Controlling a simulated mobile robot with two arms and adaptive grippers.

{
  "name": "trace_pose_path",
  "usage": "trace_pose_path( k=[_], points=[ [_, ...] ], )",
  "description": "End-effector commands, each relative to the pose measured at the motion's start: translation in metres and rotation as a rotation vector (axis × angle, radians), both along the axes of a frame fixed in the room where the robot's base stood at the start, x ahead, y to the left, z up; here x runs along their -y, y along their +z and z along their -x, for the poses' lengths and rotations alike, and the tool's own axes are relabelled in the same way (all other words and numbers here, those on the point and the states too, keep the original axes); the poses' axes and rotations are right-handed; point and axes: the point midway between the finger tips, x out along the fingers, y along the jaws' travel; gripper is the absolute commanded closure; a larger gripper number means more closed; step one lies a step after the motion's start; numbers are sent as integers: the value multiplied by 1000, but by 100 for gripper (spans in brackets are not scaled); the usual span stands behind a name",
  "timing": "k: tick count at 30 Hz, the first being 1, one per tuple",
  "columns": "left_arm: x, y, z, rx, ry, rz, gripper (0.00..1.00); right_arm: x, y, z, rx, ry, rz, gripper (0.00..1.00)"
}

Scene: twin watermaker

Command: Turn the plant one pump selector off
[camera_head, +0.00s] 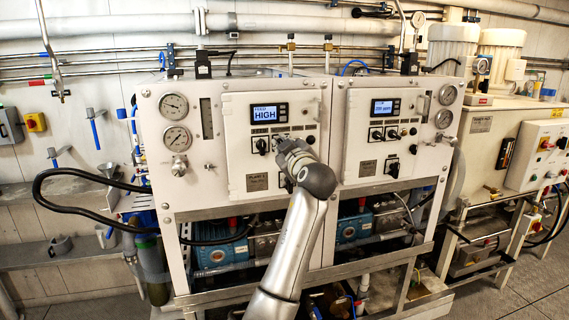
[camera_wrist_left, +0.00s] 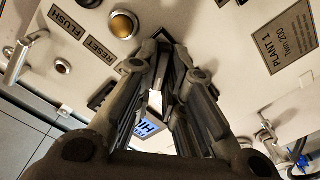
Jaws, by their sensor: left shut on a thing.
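The plant one panel (camera_head: 240,160) is the left white cabinet door, with a PLANT 1 plate (camera_head: 257,183) at its lower left. My left gripper (camera_head: 284,147) is at the panel's face, right of a black knob (camera_head: 261,146). In the left wrist view the two fingers (camera_wrist_left: 166,48) are close together, shut on the plant one pump selector. The fingers hide most of the selector, so its pointing direction cannot be told. The PLANT 1 plate also shows in the wrist view (camera_wrist_left: 284,38). My right gripper is not in view.
A lit display (camera_head: 268,113) reading HIGH is above the gripper. An amber button (camera_wrist_left: 123,24) with FLUSH and RESET labels is near the fingers. Another black selector (camera_head: 289,186) sits lower on the panel. The plant two panel (camera_head: 365,150) stands to the right.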

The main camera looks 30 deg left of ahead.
Motion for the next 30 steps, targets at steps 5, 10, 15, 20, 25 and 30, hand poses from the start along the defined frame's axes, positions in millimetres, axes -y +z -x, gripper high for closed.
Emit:
trace_pose_path(
  k=[5,10,15,20,25,30],
  points=[
    [0,-3,0,102,0,78,100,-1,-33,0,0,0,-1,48],
    [0,-1,0,189,-3,150,100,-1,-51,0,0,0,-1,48],
    [-1,0,1,263,-2,214,100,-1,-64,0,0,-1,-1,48],
    [-1,2,0,310,-2,253,100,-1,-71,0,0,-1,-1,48],
    [-1,4,1,338,-1,274,100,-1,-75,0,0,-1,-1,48],
    [-1,5,1,347,-2,282,100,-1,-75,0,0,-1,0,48]
  ],
)
